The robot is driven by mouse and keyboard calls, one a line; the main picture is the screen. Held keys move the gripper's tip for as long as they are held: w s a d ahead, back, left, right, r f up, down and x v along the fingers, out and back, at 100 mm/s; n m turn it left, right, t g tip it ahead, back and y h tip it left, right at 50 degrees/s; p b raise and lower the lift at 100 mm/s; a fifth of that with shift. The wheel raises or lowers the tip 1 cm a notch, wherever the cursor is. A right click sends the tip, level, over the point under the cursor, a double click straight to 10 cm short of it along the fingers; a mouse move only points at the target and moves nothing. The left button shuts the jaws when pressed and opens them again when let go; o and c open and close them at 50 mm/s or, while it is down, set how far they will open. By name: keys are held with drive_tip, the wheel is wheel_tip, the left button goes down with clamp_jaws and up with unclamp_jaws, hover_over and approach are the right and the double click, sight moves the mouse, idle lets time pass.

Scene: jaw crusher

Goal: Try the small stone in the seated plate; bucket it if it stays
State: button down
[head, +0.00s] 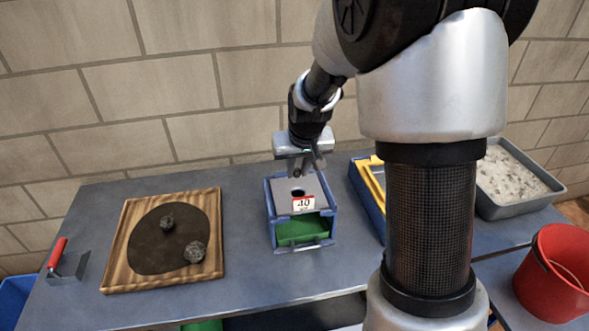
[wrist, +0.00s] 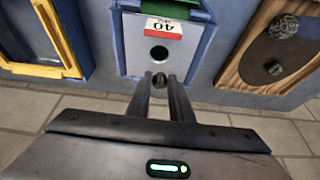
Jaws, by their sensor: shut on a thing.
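My gripper (head: 298,172) is shut on a small dark stone (wrist: 160,80), which shows between the fingertips in the wrist view; in the head view the stone is hard to make out. The gripper is above the grey plate (head: 310,184), which sits on top of a blue stand (head: 270,210) and bears a red and white label "40". The plate's round hole (wrist: 159,53) is clear and lies just beyond the stone in the wrist view. A green tray (head: 295,232) is inside the stand below. A red bucket (head: 545,295) stands at the far right.
A wooden board (head: 213,215) with a dark inlay holds two grey stones, one larger (head: 195,252) and one smaller (head: 167,222). Right of the stand are a yellow frame in a blue tray (head: 368,205) and a grey gravel bin (head: 490,210).

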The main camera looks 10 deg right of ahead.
drive_tip(key=shift+d+r, duration=0.1)
drive_tip(key=shift+d, duration=0.15)
idle(0.4)
wheel_tip(320, 180, down, 6)
drive_tip(key=b, duration=0.5)
drive_tip(key=shift+r, duration=0.1)
drive_tip(key=c, duration=1.5)
unclamp_jaws()
